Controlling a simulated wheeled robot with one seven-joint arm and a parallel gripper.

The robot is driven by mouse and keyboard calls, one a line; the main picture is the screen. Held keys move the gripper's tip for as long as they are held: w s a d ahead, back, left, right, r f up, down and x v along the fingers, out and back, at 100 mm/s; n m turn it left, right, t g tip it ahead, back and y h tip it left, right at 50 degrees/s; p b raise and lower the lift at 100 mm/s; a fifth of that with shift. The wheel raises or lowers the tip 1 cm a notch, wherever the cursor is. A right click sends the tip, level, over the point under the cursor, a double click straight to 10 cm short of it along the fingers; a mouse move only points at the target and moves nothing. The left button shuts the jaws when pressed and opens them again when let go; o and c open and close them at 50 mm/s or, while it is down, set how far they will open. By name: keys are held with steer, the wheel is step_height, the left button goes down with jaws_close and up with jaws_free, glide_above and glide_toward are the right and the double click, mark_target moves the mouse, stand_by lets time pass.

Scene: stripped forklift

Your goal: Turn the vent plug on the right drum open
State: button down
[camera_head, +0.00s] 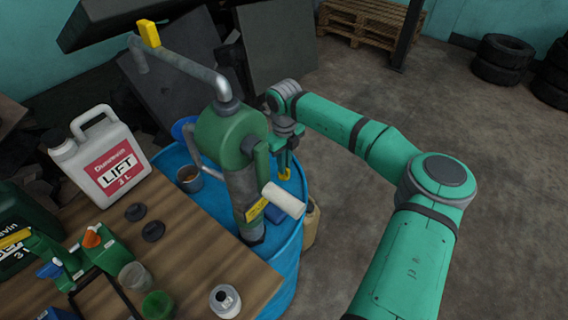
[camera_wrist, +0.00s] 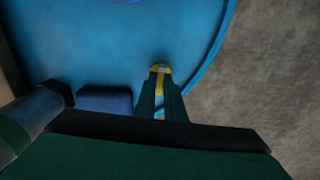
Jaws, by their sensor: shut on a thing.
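The yellow vent plug (camera_wrist: 160,68) sits on the top of the blue drum (camera_wrist: 60,40), near its rim, in the wrist view. My gripper (camera_wrist: 160,95) is shut on it, with the green fingers on either side and the yellow showing between and beyond their tips. In the head view my gripper (camera_head: 287,168) points down at the top of the blue drum (camera_head: 284,268), right of the green hand pump (camera_head: 232,135). A little yellow of the plug (camera_head: 285,175) shows at the fingertips. The fingers hide part of the plug, and its turn angle is unclear.
The pump's white handle (camera_head: 284,199) and a dark blue block (camera_wrist: 104,100) are close to my gripper's left. A wooden table (camera_head: 190,245) with a white LIFT jug (camera_head: 105,160) stands left of the drum. Open floor (camera_head: 460,130) is at right.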

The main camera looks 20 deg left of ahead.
steer(key=shift+n, duration=0.6)
steer(key=c, duration=1.8)
jaws_free()
steer(key=shift+c, duration=0.2)
step_height(320, 180, up, 11)
